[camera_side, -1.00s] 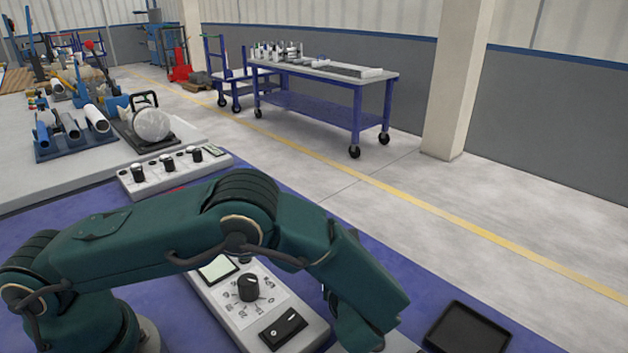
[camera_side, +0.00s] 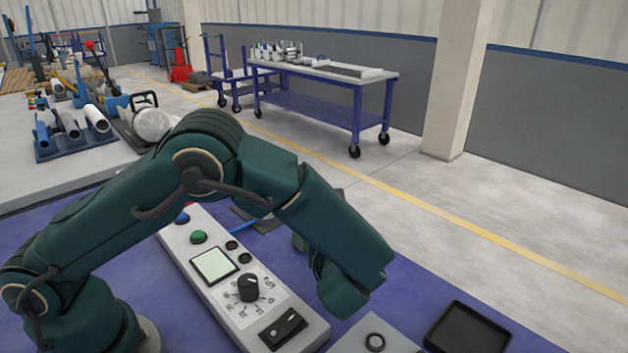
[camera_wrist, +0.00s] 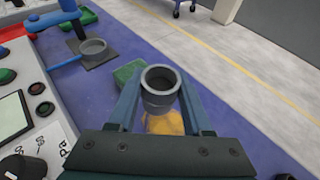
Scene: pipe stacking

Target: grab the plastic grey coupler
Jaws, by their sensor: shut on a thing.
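The grey coupler (camera_wrist: 160,98) is a short, open-topped ring held upright between the two fingers of my gripper (camera_wrist: 160,95) in the wrist view. My gripper is shut on it, and a finger touches it on each side. An orange-yellow patch shows just below the coupler, and a green block (camera_wrist: 128,73) lies behind it to the left. In the side view my arm hides the gripper fingers and the coupler.
A grey ring on a dark square base (camera_wrist: 93,52) stands at the upper left, with a blue bar beside it. A black tray (camera_side: 467,328) sits at the front right.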

